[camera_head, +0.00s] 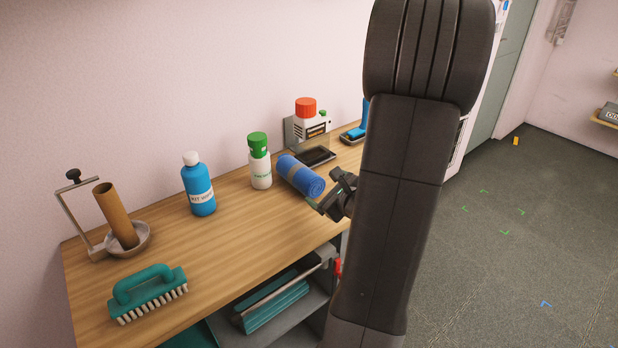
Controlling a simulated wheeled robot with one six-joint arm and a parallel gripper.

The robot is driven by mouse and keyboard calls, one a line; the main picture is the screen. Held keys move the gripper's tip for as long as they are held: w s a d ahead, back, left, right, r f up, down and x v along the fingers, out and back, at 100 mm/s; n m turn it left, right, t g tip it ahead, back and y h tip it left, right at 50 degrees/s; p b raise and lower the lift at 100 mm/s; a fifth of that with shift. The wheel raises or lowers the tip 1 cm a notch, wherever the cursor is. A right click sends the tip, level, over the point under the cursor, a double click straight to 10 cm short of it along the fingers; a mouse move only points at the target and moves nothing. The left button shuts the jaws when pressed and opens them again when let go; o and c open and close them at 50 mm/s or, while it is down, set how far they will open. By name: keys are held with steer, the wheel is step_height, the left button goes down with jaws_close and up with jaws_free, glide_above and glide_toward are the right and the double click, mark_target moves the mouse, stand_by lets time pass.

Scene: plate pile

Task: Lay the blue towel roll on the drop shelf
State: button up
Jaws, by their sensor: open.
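My gripper (329,194) is open, just right of the roll's near end. The fingers look empty; I cannot tell whether they touch the roll. My dark arm hides part of the gripper and the table's right end. A wooden shelf (604,119) with a grey item on it shows at the right edge; I cannot tell whether it is the drop shelf.
On the table (235,245) stand the white bottle (260,170), a blue bottle (199,190), a holder with a brown tube (117,214), a teal brush (148,290) and a red-topped device (308,122). A lower shelf holds teal items (275,303). The floor at right is mostly clear.

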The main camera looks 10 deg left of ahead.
mark_target(313, 182)
steer(key=x, duration=0.6)
steer(key=shift+w+a+f, duration=0.15)
steer(key=shift+a, duration=0.15)
steer(key=shift+p+x, duration=0.9)
steer(key=shift+x, duration=1.7)
steer(key=shift+a, duration=0.15)
